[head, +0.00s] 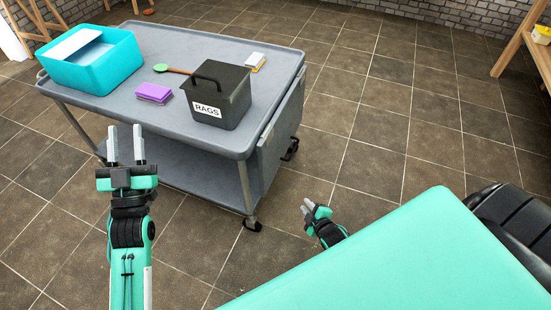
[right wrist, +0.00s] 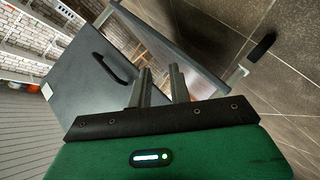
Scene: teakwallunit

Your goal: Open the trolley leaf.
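The grey trolley (head: 215,47) stands ahead of me. Its leaf (head: 281,128) hangs down along the trolley's right side. In the right wrist view the leaf (right wrist: 82,88) is a flat grey panel with a black handle (right wrist: 118,68). My right gripper (head: 310,208) is low, to the right of the trolley and apart from the leaf. In its wrist view the fingers (right wrist: 158,75) are parted and empty, with the handle to their left. My left gripper (head: 126,138) is open and empty in front of the trolley's near edge.
On the trolley top are a teal tub (head: 92,72), a purple sponge stack (head: 154,92), a green-headed brush (head: 161,68), a black RAGS bin (head: 218,98) and another sponge (head: 255,62). A wooden rack (head: 528,38) stands far right.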

